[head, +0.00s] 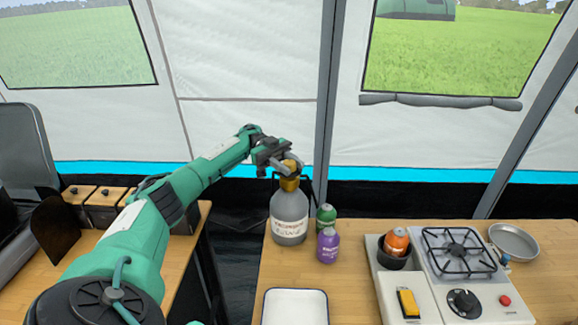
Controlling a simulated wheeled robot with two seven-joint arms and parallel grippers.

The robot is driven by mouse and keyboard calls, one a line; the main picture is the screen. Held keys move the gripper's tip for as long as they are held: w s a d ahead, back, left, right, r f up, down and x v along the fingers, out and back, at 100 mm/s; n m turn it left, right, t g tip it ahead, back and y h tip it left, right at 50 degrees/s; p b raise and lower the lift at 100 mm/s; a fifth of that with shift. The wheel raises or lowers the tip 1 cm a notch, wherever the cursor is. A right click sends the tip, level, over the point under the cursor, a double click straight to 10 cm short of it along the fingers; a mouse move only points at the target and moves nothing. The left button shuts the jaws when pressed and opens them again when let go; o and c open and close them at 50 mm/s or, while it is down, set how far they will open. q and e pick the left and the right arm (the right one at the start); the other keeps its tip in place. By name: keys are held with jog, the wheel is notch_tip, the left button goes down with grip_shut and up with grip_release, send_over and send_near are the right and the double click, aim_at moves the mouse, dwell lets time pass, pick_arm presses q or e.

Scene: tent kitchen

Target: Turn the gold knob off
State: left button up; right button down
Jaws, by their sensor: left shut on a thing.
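The gold knob (290,166) sits on top of a grey gas bottle (289,212) with a white label, standing upright at the back left of the right-hand table. My left gripper (287,169) reaches in from the left and is shut on the gold knob. The fingers hide part of the knob, so its turn angle cannot be read. My right gripper is not in view.
A green canister (326,216) and a purple canister (328,245) stand close beside the bottle. A white tray (295,307) lies in front. A gap separates the two tables.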

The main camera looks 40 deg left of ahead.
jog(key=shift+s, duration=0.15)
pick_arm(q)
jog(key=o, duration=0.9)
jog(key=shift+o, duration=0.2)
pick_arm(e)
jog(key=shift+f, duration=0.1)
pick_arm(q)
jog(key=shift+r, duration=0.2)
notch_tip(320, 180, up, 11)
notch_tip(320, 180, up, 8)
send_over(289, 162)
jog(key=shift+w+r+b, duration=0.1)
jog(key=shift+r+b, duration=0.25)
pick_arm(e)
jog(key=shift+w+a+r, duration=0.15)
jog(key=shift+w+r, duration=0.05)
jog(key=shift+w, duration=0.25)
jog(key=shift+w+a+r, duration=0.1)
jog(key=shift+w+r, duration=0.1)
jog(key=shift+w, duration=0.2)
